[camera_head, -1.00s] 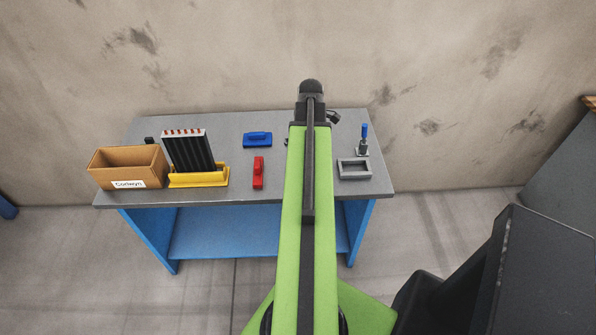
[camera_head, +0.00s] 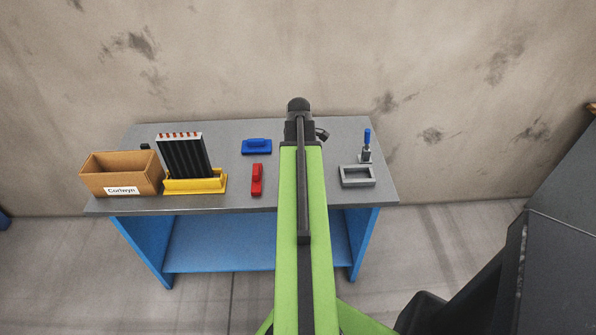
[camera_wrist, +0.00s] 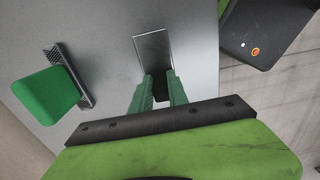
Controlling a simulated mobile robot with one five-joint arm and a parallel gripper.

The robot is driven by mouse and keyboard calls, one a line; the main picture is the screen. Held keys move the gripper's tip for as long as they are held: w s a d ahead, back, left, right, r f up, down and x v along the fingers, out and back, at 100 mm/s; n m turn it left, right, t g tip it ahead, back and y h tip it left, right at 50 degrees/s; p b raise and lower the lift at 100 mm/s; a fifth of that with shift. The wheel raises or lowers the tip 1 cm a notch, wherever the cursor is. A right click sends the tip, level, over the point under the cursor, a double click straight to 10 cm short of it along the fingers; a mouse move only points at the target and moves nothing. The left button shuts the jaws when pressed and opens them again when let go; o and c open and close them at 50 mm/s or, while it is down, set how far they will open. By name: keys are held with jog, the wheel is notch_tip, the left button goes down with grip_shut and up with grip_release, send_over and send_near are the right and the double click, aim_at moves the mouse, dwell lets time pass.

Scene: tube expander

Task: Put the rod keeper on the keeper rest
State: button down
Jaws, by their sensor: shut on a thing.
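My gripper (camera_wrist: 160,92) has two green fingers in the wrist view, shut on a small dark part. A flat grey plate with a thin dark edge (camera_wrist: 153,46) extends from between the fingertips; it seems to be the held piece, likely the rod keeper, but I cannot tell whether it touches the table. In the head view my arm hides the gripper and what it holds. A grey open rectangular frame (camera_head: 357,184) lies at the table's right front; I cannot tell whether it is the keeper rest. A green block on a ridged grey base (camera_wrist: 45,95) stands left of my fingers.
On the grey table (camera_head: 222,198) are a cardboard box (camera_head: 110,181), a yellow stand (camera_head: 195,185) with a black ribbed rack, a blue piece (camera_head: 257,147), a red piece (camera_head: 257,180) and a blue-handled tool (camera_head: 367,140). The table's front middle is clear.

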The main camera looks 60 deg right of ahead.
jog(key=c, duration=1.3)
grip_release()
jog(key=shift+f, duration=0.1)
notch_tip(320, 180, up, 12)
jog(key=p, duration=1.2)
jog(key=shift+w, duration=0.1)
jog(key=w+a+m, duration=0.2)
jog(key=w+a, duration=0.9)
jog(key=a, duration=0.1)
jog(key=w+a+m, duration=0.1)
jog(key=w+a, duration=0.1)
jog(key=a, duration=1)
jog(key=w+a+m, duration=0.2)
jog(key=w+a, duration=0.1)
jog(key=a, duration=1)
jog(key=w+a+m, duration=0.2)
jog(key=w+a, duration=0.1)
jog(key=a, duration=0.9)
jog(key=shift+w+a, duration=0.25)
jog(key=shift+a, duration=0.05)
